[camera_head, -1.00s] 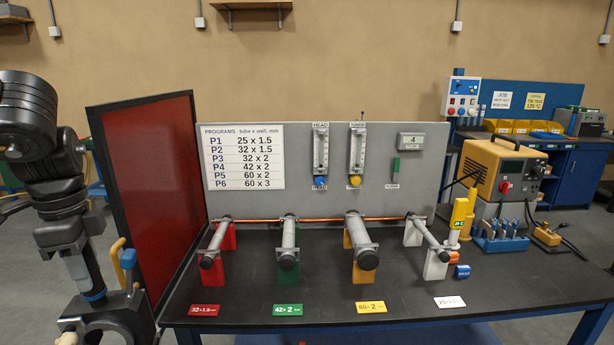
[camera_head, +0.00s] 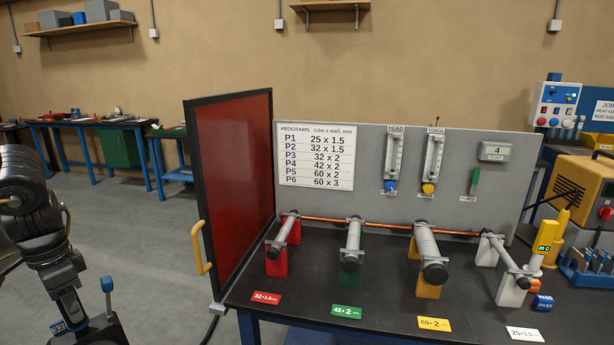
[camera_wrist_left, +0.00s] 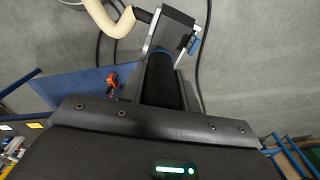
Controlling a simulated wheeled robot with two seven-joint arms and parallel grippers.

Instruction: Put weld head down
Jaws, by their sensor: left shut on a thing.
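The weld head (camera_wrist_left: 176,27) is a grey metal block with a black handle, a small blue lever and a cream hose. It shows at the top middle of the left wrist view, over bare floor. My left gripper (camera_wrist_left: 165,82) is shut on its black handle. In the head view my left gripper (camera_head: 86,328) is at the bottom left, left of the bench and clear of it. A blue-topped lever (camera_head: 107,285) sticks up there; most of the weld head is hidden or cut off by the frame. My right gripper is not in view.
The black bench (camera_head: 385,300) carries several tubes on coloured stands. A red screen (camera_head: 232,165) with a yellow handle (camera_head: 201,248) closes its left end. A grey panel (camera_head: 455,160) stands behind. The yellow welding machine (camera_head: 588,185) is at right. Floor at left is free.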

